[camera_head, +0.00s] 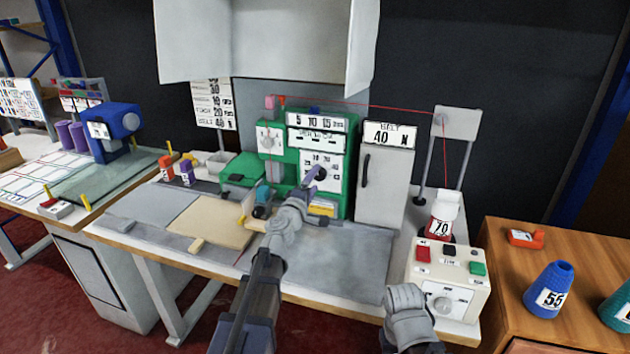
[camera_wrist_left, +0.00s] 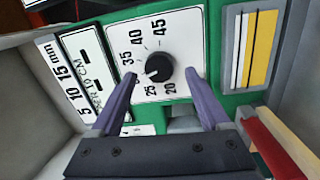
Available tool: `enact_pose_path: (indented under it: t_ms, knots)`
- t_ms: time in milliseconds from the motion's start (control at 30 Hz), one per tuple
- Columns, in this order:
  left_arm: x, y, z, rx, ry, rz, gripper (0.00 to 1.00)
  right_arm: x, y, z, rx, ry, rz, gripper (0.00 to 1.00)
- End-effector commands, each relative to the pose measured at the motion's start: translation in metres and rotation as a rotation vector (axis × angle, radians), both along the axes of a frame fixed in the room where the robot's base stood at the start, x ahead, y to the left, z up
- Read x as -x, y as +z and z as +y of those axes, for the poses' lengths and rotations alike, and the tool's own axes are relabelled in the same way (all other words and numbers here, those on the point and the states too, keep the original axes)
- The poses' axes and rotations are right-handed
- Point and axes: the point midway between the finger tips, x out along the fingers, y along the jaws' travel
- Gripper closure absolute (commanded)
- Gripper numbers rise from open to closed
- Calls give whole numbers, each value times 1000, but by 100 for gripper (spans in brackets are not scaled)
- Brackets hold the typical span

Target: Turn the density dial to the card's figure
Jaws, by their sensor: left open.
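The density dial is a black knob (camera_wrist_left: 158,67) on a white plate (camera_wrist_left: 178,30) with figures from 20 to 45. It sits on the green machine (camera_head: 272,170). The knob's white mark points down-left, above the 25 and below the 35; the figure there is covered by a finger. My left gripper (camera_wrist_left: 160,76) is open, with one purple finger on each side of the knob; I cannot tell if they touch it. In the head view this gripper (camera_head: 313,180) is at the dial. My right gripper (camera_head: 408,308) is by the control box, jaws unclear. I cannot tell which card is meant.
A chart (camera_head: 212,102) hangs behind the table. A grey cabinet (camera_head: 383,185) marked 40 N stands right of the machine. A red thread crosses above. A control box (camera_head: 448,275) and a cone marked 70 (camera_head: 440,228) stand at right. The grey front mat (camera_head: 345,258) is clear.

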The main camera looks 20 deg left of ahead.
Motion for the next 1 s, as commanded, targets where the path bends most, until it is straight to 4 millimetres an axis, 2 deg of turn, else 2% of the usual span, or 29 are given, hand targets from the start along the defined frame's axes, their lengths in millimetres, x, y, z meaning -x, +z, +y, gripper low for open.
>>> enact_pose_path:
  t_ms: [200,400,1000]
  knots:
    - [39,-2,3,-1,2,0,20,0,-2,0,0,0,0,50]
    - [63,-3,5,-1,1,0,20,0,-3,0,0,0,0,50]
    - [63,-3,6,0,1,0,20,0,-3,0,0,0,0,50]
